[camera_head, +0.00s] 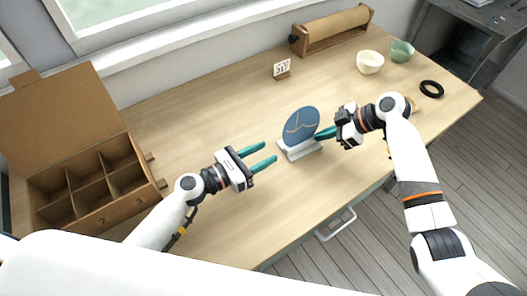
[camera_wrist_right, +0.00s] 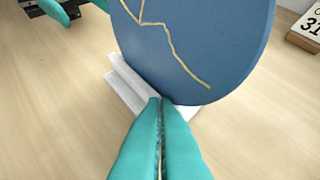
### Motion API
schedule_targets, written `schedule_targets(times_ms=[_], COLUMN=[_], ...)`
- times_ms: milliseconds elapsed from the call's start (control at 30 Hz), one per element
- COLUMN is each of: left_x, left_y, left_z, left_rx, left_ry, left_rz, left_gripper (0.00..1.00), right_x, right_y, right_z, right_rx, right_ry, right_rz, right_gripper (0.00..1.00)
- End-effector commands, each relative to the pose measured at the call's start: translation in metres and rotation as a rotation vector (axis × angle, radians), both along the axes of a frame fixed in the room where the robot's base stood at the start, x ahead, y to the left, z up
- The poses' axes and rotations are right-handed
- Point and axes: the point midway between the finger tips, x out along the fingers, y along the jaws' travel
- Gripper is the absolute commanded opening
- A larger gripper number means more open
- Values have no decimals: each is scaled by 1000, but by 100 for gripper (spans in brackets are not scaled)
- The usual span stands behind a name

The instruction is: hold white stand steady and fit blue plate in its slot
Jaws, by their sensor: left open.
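The blue plate (camera_head: 301,123) with gold seams is upright and tilted over the white stand (camera_head: 297,151). In the right wrist view the plate (camera_wrist_right: 205,45) fills the upper middle, with the stand (camera_wrist_right: 128,85) partly hidden behind and below it. My right gripper (camera_head: 318,136) has its teal fingers together at the plate's lower right rim. The fingertips (camera_wrist_right: 160,98) look shut on that rim, and cover it there. Whether the plate's lower edge is inside the slot is hidden. My left gripper (camera_head: 269,153) is open and empty, left of the stand, fingers pointing toward it and apart from it.
A cardboard box with compartments (camera_head: 92,190) is at the left. A small number card (camera_head: 282,69) and a paper roll holder (camera_head: 333,30) stand at the back. A cream bowl (camera_head: 370,62), green bowl (camera_head: 402,51) and black ring (camera_head: 432,88) lie right. The table (camera_head: 205,125) is clear around the stand.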

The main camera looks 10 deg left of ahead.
Motion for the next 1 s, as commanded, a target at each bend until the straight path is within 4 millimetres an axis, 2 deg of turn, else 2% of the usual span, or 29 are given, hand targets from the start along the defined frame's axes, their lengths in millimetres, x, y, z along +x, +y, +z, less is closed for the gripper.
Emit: schedule_targets(times_ms=[33,167,1000], left_x=[0,0,0], left_y=[0,0,0], left_z=[-2,-2,0], left_rx=[0,0,0], left_ry=[0,0,0], left_rz=[0,0,0], left_gripper=[44,44,44], right_x=[-8,-8,-4], right_y=[-5,-5,-2], right_z=[-19,-18,37], right_rx=[-28,-28,-15], right_ry=[34,33,18], right_rz=[1,1,-1], right_gripper=[0,0,0])
